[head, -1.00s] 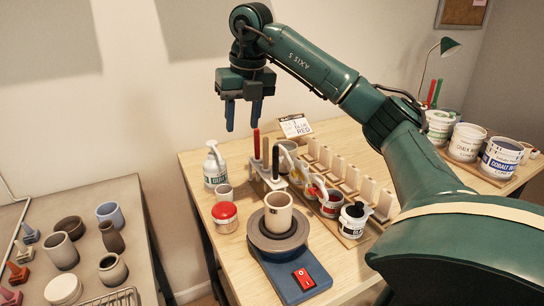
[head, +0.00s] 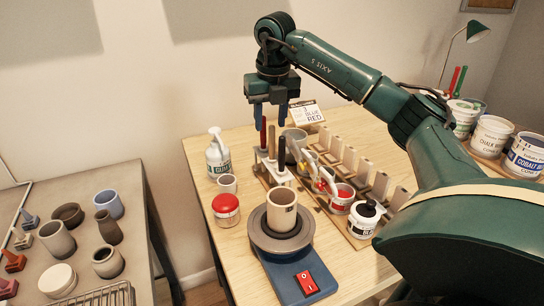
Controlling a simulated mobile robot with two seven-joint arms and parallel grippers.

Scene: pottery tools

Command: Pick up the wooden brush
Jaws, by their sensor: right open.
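A white holder (head: 276,175) on the wooden table carries upright sticks: a red-handled one (head: 263,132), a brown wooden one (head: 271,142) that looks like the wooden brush, and a dark one (head: 281,156). Their lower ends are hidden in the holder, and bristles cannot be made out. My right gripper (head: 271,118) points down with its two blue fingers apart and empty. In the picture its fingertips lie close to the tops of the red and brown sticks. Whether the fingers stand around the brown stick or behind it, I cannot tell. My left gripper is out of view.
A pottery wheel with a beige cup (head: 282,209) stands in front of the holder. A red-lidded jar (head: 226,209) and a white pump bottle (head: 218,154) are at left. Paint pots (head: 363,219) and upright tiles are at right. A sign (head: 307,113) stands behind.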

